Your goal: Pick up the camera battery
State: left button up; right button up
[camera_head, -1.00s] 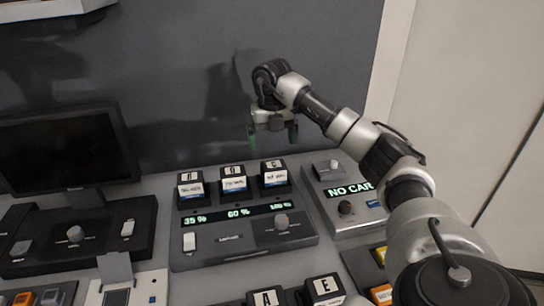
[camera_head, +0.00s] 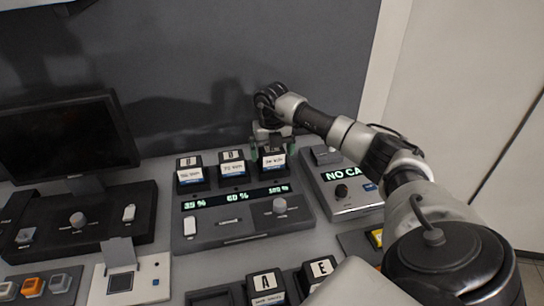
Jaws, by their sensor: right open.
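A charger (camera_head: 248,235) on the desk holds three black camera batteries with white labels: a left one (camera_head: 191,176), a middle one (camera_head: 232,169) and a right one (camera_head: 273,163). Its green display reads about 35 %, 60 % and 100 %. My right gripper (camera_head: 272,149) is open, pointing down at the right battery, with its green-tipped fingers at either side of that battery's top. The gripper hides the top of this battery; I cannot tell whether the fingers touch it. My left gripper is out of view.
More batteries, marked A (camera_head: 264,286) and E (camera_head: 318,270), stand in front, partly hidden by my right arm. A card reader (camera_head: 345,190) stands right of the charger. A monitor (camera_head: 65,138) and a control panel (camera_head: 80,222) are left. A dark wall rises behind.

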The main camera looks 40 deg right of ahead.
jog(key=shift+w+f, duration=0.1)
jog(key=shift+f, duration=0.15)
jog(key=c, duration=1.1)
jog(key=shift+c, duration=1)
jog(key=shift+r, duration=0.15)
